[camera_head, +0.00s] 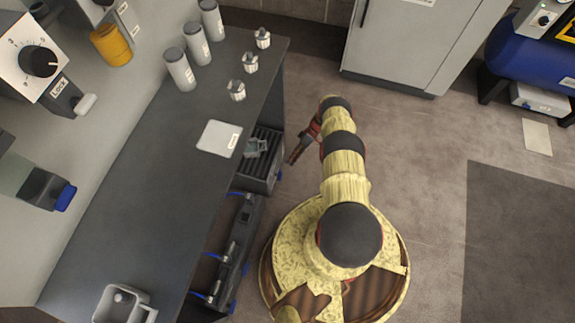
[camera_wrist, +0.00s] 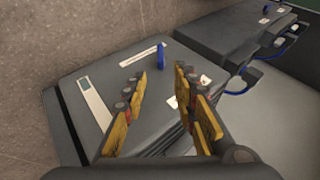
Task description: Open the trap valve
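My gripper (camera_wrist: 161,78) is open and empty in the wrist view, its two yellow fingers spread apart. A small upright blue handle (camera_wrist: 160,57) stands on a dark grey box (camera_wrist: 112,70) just beyond the gap between the fingertips. White labels lie beside the handle; their text is too small to read. Which part is the trap valve I cannot tell. In the head view my gripper (camera_head: 302,147) hangs right of the workbench, close to a dark ribbed box (camera_head: 270,138). Blue handles (camera_head: 213,256) show on the low dark unit (camera_head: 250,220) beside the bench.
A grey cabinet (camera_head: 415,45) and a blue tank (camera_head: 530,60) stand behind.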

